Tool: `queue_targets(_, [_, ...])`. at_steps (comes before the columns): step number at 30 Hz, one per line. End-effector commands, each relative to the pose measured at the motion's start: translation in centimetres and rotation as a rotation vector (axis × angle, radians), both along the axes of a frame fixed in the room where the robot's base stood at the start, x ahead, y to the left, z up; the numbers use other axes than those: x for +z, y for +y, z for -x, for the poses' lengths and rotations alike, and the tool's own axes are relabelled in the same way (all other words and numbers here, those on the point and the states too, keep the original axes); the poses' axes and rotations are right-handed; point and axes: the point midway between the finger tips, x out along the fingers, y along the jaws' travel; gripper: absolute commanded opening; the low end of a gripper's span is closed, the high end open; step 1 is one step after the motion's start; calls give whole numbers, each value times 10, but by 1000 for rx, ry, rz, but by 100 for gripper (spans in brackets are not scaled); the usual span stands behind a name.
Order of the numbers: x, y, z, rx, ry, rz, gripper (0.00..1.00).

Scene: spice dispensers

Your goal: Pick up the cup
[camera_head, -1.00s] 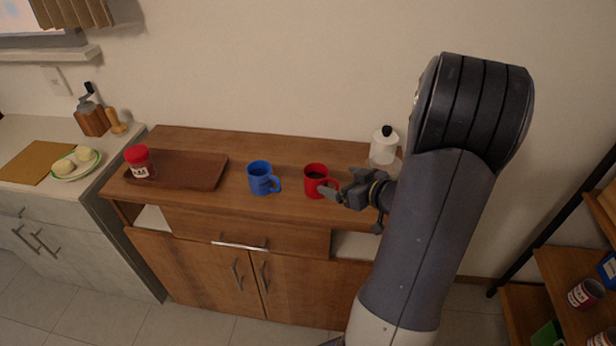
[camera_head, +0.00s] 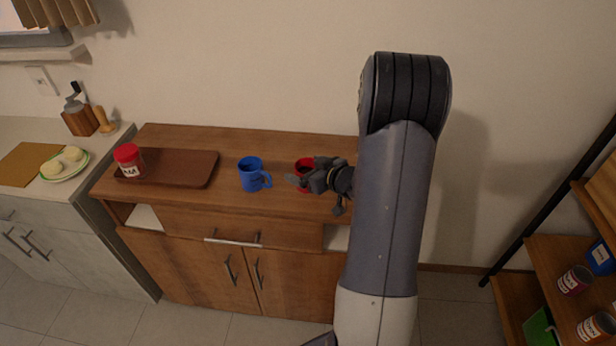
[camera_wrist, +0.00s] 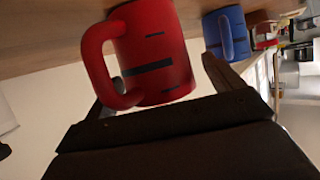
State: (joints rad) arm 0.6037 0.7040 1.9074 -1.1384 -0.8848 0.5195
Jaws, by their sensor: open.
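A red cup (camera_head: 302,166) stands on the wooden cabinet top, partly hidden behind my gripper (camera_head: 296,184) in the head view. A blue cup (camera_head: 251,174) stands to its left, with its handle to the right. In the wrist view the red cup (camera_wrist: 154,54) is large and close, its handle to the left, and the blue cup (camera_wrist: 227,34) is farther off to the right. My gripper (camera_wrist: 160,88) is open, with its fingers on either side of the red cup's lower part in the wrist view. I cannot tell whether they touch it.
A brown tray (camera_head: 190,168) with a red-lidded jar (camera_head: 129,160) is on the left of the cabinet top (camera_head: 215,196). A plate with pale round items (camera_head: 65,164) is on the left counter. A shelf with cans (camera_head: 574,281) stands at the right.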

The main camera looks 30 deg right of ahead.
Motion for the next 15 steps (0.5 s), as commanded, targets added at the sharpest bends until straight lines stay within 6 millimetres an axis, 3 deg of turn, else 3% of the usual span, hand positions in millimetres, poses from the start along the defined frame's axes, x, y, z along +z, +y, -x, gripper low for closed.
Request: queue_targets(15, [0,0,0,0,0,0,49])
